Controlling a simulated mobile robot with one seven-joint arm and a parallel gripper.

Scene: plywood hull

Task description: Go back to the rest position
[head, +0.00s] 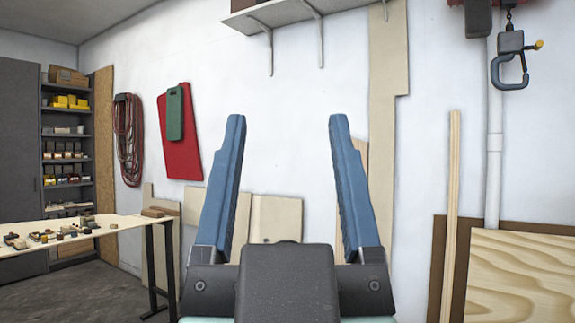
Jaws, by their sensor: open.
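My gripper (285,135) is in the lower middle of the head view, with its two blue fingers pointing up. The fingers stand wide apart and nothing is between them. The fingers touch nothing that I can see. The rest of my arm is mostly hidden below the picture's edge.
A workbench (100,228) with small items stands at the left, before a filled shelf unit (68,145). Plywood boards (525,275) lean at the right. A wall shelf (290,14) and a hanging clamp (510,62) are above. Bare floor (95,275) shows at lower left.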

